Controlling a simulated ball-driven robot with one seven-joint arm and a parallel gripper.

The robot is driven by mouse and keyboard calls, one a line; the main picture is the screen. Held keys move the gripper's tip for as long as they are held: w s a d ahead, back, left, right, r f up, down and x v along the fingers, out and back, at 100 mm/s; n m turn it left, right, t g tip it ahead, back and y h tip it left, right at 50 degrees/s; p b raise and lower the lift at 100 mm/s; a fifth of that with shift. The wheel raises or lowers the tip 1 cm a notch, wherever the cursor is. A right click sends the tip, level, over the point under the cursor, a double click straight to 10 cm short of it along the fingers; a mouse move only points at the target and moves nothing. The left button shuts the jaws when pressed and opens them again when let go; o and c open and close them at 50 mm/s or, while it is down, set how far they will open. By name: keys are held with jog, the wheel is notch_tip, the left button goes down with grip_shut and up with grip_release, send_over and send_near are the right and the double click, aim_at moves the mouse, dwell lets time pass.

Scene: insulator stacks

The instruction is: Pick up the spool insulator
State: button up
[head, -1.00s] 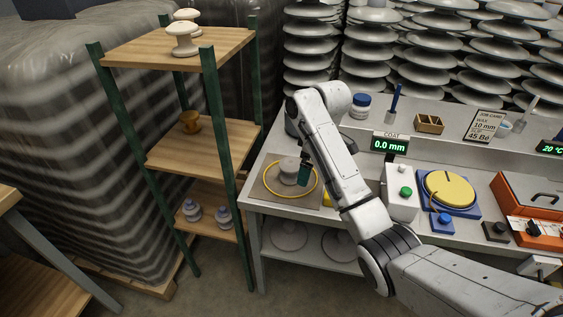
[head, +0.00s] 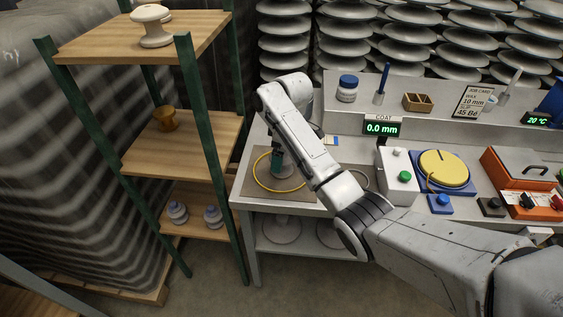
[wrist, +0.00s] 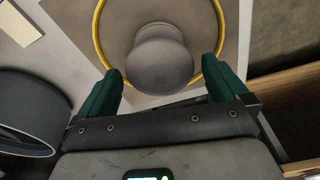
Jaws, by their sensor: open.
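A grey spool insulator (wrist: 162,60) with a rounded top stands inside a yellow ring (wrist: 97,30) on a brown mat. In the wrist view it lies between the two green fingers of my gripper (wrist: 167,72), with a gap on either side. The gripper is open and pointed down over it. In the head view my gripper (head: 277,166) is at the ring on the bench's left end, and it and the arm hide most of the insulator (head: 290,170). Finger height against the insulator is hard to tell.
A green-posted wooden shelf (head: 160,147) stands left of the bench, with a cream spool-shaped piece (head: 151,28) on top and a brown cup-like piece (head: 165,119) below. A dark round container (wrist: 30,110) is left of my gripper. A control box (head: 398,182) stands right of my arm.

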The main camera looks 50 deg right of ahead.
notch_tip(320, 180, down, 4)
jog(key=shift+w+f, duration=0.15)
jog(key=c, duration=1.2)
